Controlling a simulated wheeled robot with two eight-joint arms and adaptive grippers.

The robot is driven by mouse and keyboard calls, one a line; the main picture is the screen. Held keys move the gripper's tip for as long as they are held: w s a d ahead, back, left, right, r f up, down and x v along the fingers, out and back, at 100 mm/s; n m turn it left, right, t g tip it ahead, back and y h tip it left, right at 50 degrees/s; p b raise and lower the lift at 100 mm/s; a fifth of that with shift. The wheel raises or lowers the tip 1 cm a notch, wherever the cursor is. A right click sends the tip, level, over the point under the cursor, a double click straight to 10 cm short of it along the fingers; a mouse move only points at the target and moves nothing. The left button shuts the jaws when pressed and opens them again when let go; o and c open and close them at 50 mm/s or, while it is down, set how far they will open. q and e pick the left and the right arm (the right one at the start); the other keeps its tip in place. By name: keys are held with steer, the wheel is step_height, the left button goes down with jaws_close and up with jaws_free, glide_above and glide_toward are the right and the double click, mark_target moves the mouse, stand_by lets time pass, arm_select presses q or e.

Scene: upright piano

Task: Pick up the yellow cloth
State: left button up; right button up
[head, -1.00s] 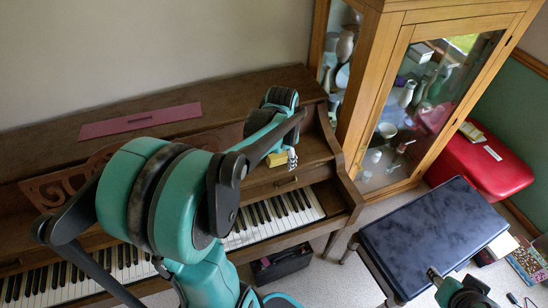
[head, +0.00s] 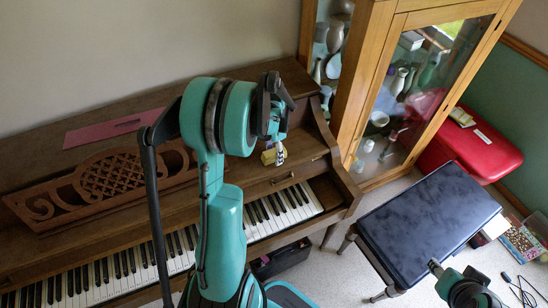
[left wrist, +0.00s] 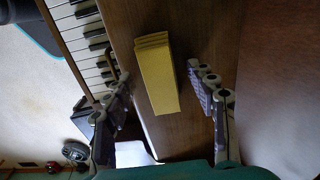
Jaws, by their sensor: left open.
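The yellow cloth (head: 268,157) is a small folded block on the piano's wooden ledge, just above the right end of the keys. In the left wrist view the cloth (left wrist: 157,78) lies between the two spread fingers, with wood visible on both sides of it. My left gripper (head: 280,152) is open and empty over the ledge beside the cloth. In the head view the fingers partly hide the cloth. Part of my right arm, with what seems to be its gripper (head: 436,268), shows at the lower right; its jaws are unclear.
The brown upright piano (head: 60,252) has a carved music stand (head: 105,180) and a pink strip (head: 110,128) on top. A glass cabinet (head: 350,110) stands close on the right. A dark-topped bench (head: 430,220) and a red case (head: 475,150) are further right.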

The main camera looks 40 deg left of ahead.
arm_select(q)
steer(key=shift+f, duration=0.3)
steer(key=shift+r, duration=0.15)
steer(key=shift+c, duration=0.6)
steer(key=c, duration=1.1)
steer(key=shift+r+p, duration=0.35)
steer(key=shift+r, duration=0.15)
steer(key=r, duration=0.1)
steer(key=r+p, duration=0.1)
steer(key=r, duration=0.2)
steer(key=shift+w+d+p, duration=0.25)
steer(key=shift+w+p, duration=0.1)
steer(key=w+d+r+p, duration=0.1)
steer(key=w+r, duration=0.1)
steer(key=w, duration=0.1)
steer(key=w+d+r, duration=0.2)
steer(key=w, duration=0.1)
steer(key=w+d+r+p, duration=0.1)
steer(key=w+d+r, duration=0.1)
steer(key=w, duration=0.1)
steer(key=shift+w+p, duration=0.25)
steer(key=shift+p, duration=0.05)
